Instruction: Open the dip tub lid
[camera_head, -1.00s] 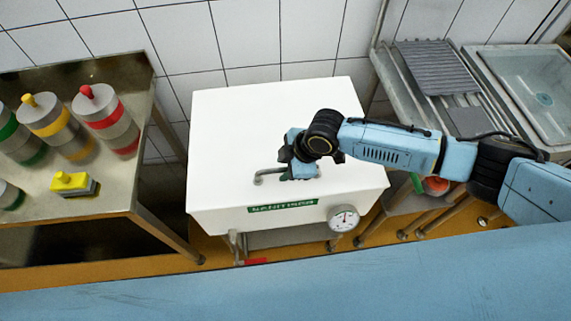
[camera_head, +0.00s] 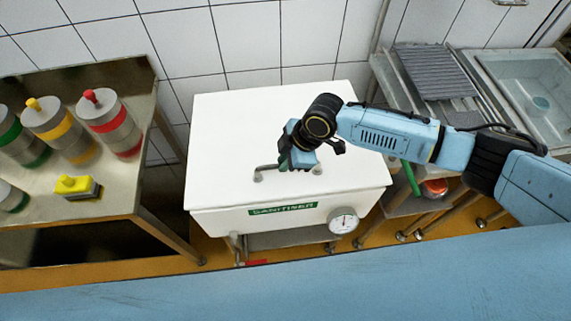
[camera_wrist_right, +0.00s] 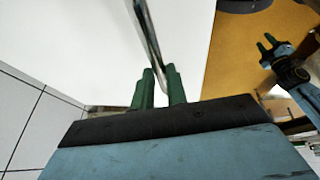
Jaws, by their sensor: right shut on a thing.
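The dip tub (camera_head: 215,222) is a white box with a green "SANITISER" label on its front. Its flat white lid (camera_head: 235,125) lies down on the tub, with no clear gap showing. A grey metal bar handle (camera_head: 260,175) stands near the lid's front edge. My right gripper (camera_head: 292,163) is over the handle. In the right wrist view its green fingers (camera_wrist_right: 160,88) are shut on the handle bar (camera_wrist_right: 148,38), which runs between them. My left gripper (camera_wrist_right: 266,42) shows small in the right wrist view, its two fingers apart and empty. It is outside the head view.
A round dial (camera_head: 343,220) sticks out at the tub's front right corner. A steel table (camera_head: 110,185) at left holds several coloured-topped moulds. A steel rack and sink (camera_head: 535,90) stand at right. A tiled wall (camera_head: 250,40) is behind the tub.

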